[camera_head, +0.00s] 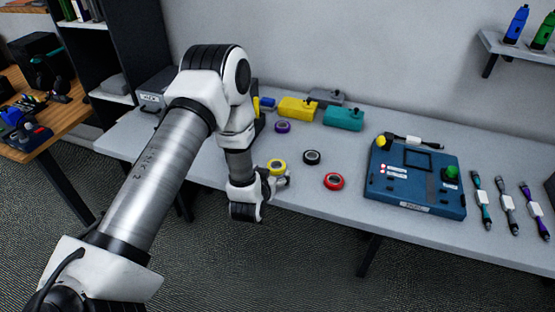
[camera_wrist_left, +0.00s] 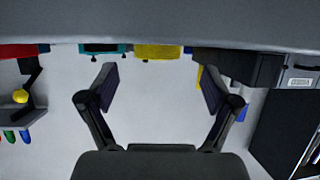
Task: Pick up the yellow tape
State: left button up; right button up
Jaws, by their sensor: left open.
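The yellow tape (camera_head: 276,164) is a ring lying on the grey table (camera_head: 225,172), near its front edge. My left gripper (camera_head: 281,182) is close in front of it and partly overlaps it in the head view; whether they touch I cannot tell. In the left wrist view the left gripper (camera_wrist_left: 157,78) is open, with its two fingers wide apart and nothing between them. The yellow tape does not show in that view. My right gripper is in neither view.
Black tape (camera_head: 312,157), red tape (camera_head: 334,181) and purple tape (camera_head: 282,127) lie nearby. Yellow (camera_head: 297,108) and teal (camera_head: 343,117) boxes stand behind. A blue panel device (camera_head: 412,192) and several connectors are at the right. The table between the tapes is clear.

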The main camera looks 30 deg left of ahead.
aim_at(277, 164)
pick_arm(q)
jog(key=shift+w+a+p, duration=0.1)
jog(key=shift+w+p, duration=0.6)
jog(key=shift+w, duration=0.5)
jog(key=shift+w+a+f, duration=0.4)
jog(key=shift+w+f, duration=0.3)
jog(key=shift+w, duration=0.15)
jog(key=shift+a+f, duration=0.1)
jog(key=shift+f, duration=0.05)
jog(key=c, duration=1.1)
jog(key=shift+r, duration=0.2)
